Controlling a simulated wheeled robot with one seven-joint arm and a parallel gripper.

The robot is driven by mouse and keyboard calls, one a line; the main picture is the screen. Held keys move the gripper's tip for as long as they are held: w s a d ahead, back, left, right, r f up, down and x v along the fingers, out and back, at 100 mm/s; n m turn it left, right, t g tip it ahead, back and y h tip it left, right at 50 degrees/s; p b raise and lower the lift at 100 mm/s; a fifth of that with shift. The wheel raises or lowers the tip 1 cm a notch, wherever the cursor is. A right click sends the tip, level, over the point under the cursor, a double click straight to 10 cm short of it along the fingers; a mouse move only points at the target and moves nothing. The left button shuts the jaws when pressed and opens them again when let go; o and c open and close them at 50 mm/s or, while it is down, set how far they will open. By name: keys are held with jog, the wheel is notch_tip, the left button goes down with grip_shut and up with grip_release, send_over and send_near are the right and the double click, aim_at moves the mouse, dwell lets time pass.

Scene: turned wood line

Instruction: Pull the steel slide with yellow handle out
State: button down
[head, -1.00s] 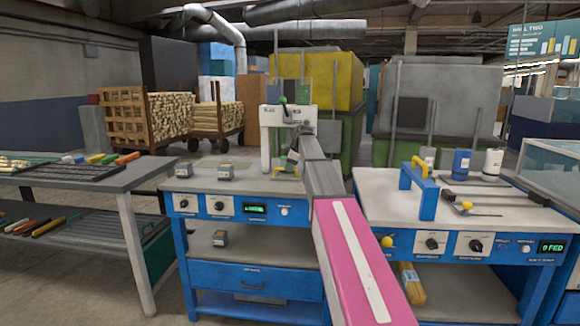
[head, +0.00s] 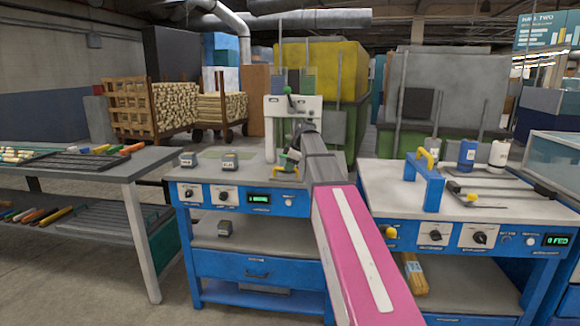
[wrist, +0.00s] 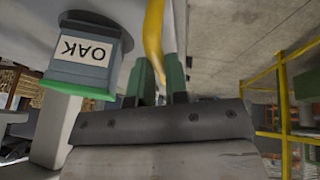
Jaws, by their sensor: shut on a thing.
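The yellow handle (wrist: 153,40) shows in the wrist view between the green fingers of my gripper (wrist: 158,80), which is shut on it. In the head view my gripper (head: 291,158) is low in front of the white machine frame (head: 292,115) on the middle bench, near the bench's front edge. A small yellow part of the handle (head: 290,169) shows just under it. The steel slide itself is not clearly visible; my gripper and arm hide that spot.
A grey block labelled OAK (wrist: 85,50) is close beside my fingers in the wrist view. Two small grey blocks (head: 231,161) stand left on the middle bench (head: 210,172). The right bench (head: 400,185) carries a blue bracket (head: 430,185), steel rails and bottles.

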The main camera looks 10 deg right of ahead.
jog(key=shift+s+a, duration=0.1)
jog(key=shift+s, duration=0.2)
jog(key=c, duration=1.1)
grip_release()
jog(key=shift+r, duration=0.1)
jog(key=v, duration=1)
jog(key=shift+s+r, duration=0.1)
jog(key=shift+r, duration=0.15)
jog(key=s+a+f+m+g+h, duration=0.1)
jog(key=s+f+m, duration=0.35)
jog(key=f, duration=0.85)
jog(key=s+a+f+m+g, duration=0.1)
jog(key=s+f+m, duration=0.3)
jog(key=f, duration=0.9)
jog(key=s+f+m+h, duration=0.1)
jog(key=s+f+m, duration=0.1)
jog(key=s+f, duration=0.4)
jog(key=s+f+m+g, duration=0.1)
jog(key=s+f+m, duration=0.1)
jog(key=s+f, duration=0.5)
jog(key=s+a+f+m+h, duration=0.1)
jog(key=s+f+m, duration=0.1)
jog(key=s+f, duration=0.4)
jog(key=shift+s+f+h, duration=0.3)
jog(key=shift+s+f, duration=0.05)
jog(key=shift+f, duration=0.1)
